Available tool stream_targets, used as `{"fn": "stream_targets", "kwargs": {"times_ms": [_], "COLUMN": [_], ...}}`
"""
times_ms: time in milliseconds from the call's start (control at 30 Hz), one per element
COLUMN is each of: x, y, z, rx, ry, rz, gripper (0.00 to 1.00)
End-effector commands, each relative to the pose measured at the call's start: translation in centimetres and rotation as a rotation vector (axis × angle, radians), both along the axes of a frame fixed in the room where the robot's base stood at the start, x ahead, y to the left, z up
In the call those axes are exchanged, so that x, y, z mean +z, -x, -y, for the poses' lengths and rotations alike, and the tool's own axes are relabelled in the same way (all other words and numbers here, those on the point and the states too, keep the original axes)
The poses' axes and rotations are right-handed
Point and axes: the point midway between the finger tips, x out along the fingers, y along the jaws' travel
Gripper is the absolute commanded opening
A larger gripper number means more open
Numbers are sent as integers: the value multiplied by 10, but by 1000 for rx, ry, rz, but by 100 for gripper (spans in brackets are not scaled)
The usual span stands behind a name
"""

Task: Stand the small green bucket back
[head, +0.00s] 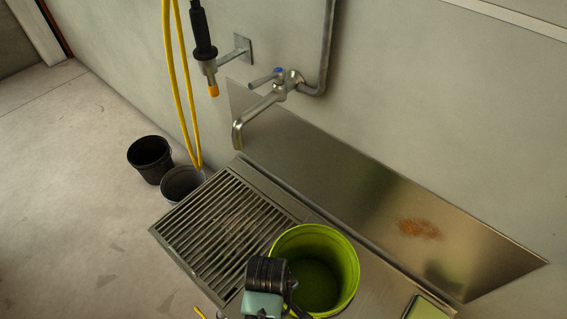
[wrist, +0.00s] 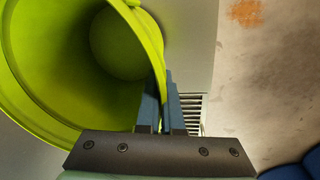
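The small green bucket (head: 342,262) is at the right end of the slatted drain grate, over the steel counter, with its mouth up. I cannot tell whether its base touches the counter. It also fills the left of the wrist view (wrist: 50,95), where I look into its mouth. My gripper (head: 268,280) is at the bucket's near left side in the head view, its fingertips hidden. In the wrist view my gripper (wrist: 162,105) has one finger inside the bucket and one outside, close together, with the bucket's wall between them.
The grate (head: 225,225) is bare. A steel splashback (head: 350,190) with a rusty stain and a tap (head: 262,100) stand behind. A yellow hose (head: 180,80) hangs at the left. A black bucket (head: 150,158) and a grey one (head: 182,184) stand on the floor. A green-topped item (head: 425,308) lies front right.

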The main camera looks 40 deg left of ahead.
Motion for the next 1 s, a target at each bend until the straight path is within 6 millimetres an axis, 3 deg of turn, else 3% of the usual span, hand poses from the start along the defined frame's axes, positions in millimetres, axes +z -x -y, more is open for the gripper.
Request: {"fn": "stream_targets", "kwargs": {"times_ms": [233, 600, 767, 1000], "x": [-34, -37, -36, -36], "y": [0, -1, 0, 0], "z": [0, 0, 0, 0], "rx": [0, -2, -2, -2], "ry": [0, 0, 1, 1], "rz": [1, 1, 0, 0], "gripper": [0, 0, 32, 34]}}
